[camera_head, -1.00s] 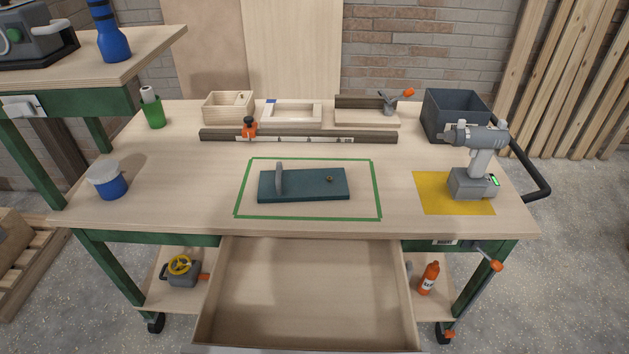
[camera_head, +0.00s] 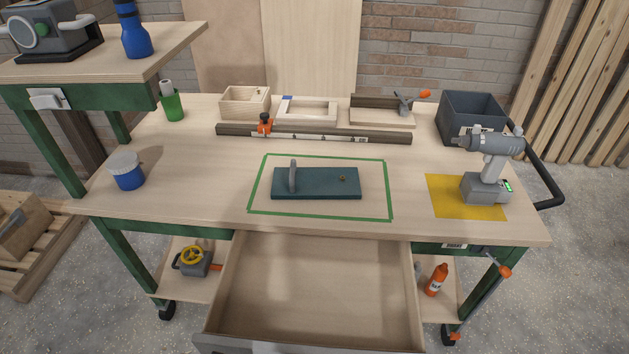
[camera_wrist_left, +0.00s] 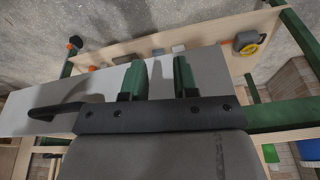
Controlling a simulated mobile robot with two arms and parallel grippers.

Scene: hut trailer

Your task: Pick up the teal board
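The teal board (camera_head: 318,184) lies flat on the workbench top inside a green tape outline (camera_head: 391,200). Neither gripper shows in the head view. In the left wrist view my left gripper (camera_wrist_left: 160,68) has its two green fingers apart with nothing seen between them. A grey panel with a dark handle (camera_wrist_left: 65,110) is behind the fingers; the board does not show there. My right gripper is not in view.
An open, empty drawer (camera_head: 318,290) sticks out below the bench front. A cordless drill (camera_head: 487,165) stands on a yellow mat (camera_head: 445,205) at right. A blue tub (camera_head: 127,172) is at left. A dark rail (camera_head: 340,134), wooden pieces and a grey bin (camera_head: 470,115) are behind.

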